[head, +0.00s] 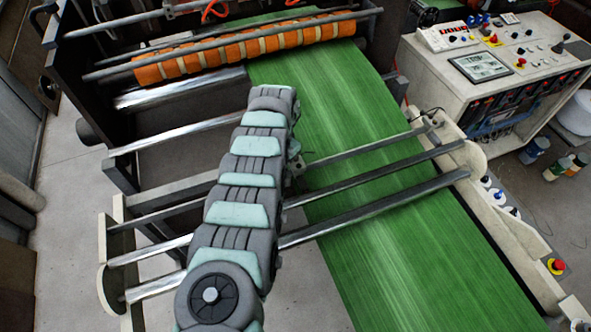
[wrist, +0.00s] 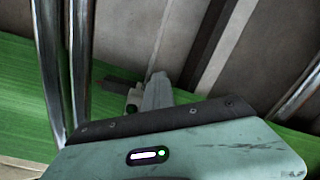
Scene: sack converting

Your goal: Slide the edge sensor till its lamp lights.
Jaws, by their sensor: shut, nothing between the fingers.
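The edge sensor appears to be the small dark block (wrist: 122,88) with a round dark knob under it, at the edge of the green web (wrist: 20,112) in the wrist view. My gripper (wrist: 158,80) is shut and empty, its pale grey fingers close beside the right side of this block. I cannot tell whether they touch. In the head view a small dark part (head: 297,162) shows at the left edge of the green web (head: 400,225), partly hidden by my arm. My fingers are hidden there. I cannot make out the sensor's lamp or whether it is lit.
Metal rods (head: 380,207) cross over and beside the web, between two cream side plates. An orange-banded roller (head: 245,46) lies at the back. A control console (head: 490,60) stands at the right. A red button (head: 557,266) sits on the right frame.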

